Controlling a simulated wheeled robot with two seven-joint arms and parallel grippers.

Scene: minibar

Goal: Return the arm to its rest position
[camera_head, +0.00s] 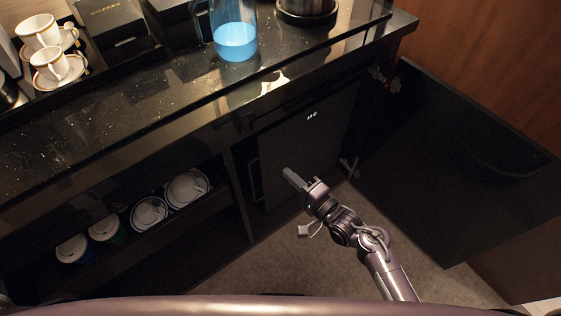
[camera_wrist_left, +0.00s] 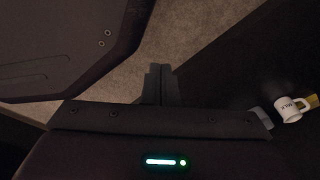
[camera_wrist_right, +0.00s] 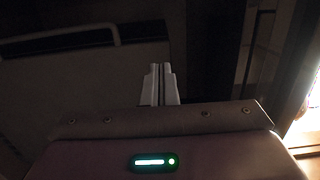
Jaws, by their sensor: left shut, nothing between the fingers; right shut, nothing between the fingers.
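My right arm (camera_head: 390,272) reaches forward from the bottom of the head view. Its gripper (camera_head: 291,178) is shut and empty in front of the dark minibar fridge (camera_head: 318,145), beside the open cabinet door. The shut fingertips also show in the right wrist view (camera_wrist_right: 161,70), pointing toward a dim panel with a long handle bar (camera_wrist_right: 60,42). Whether they touch anything is too dark to tell. My left gripper is outside the head view. In the left wrist view its fingers (camera_wrist_left: 159,70) are shut and empty above the carpet.
The open dark cabinet door (camera_head: 450,165) stands right of my right gripper. The black counter (camera_head: 150,105) holds a blue-filled pitcher (camera_head: 235,40) and cups on saucers (camera_head: 55,65). Dishes (camera_head: 187,188) sit on the lower shelf. A white mug (camera_wrist_left: 291,108) shows in the left wrist view.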

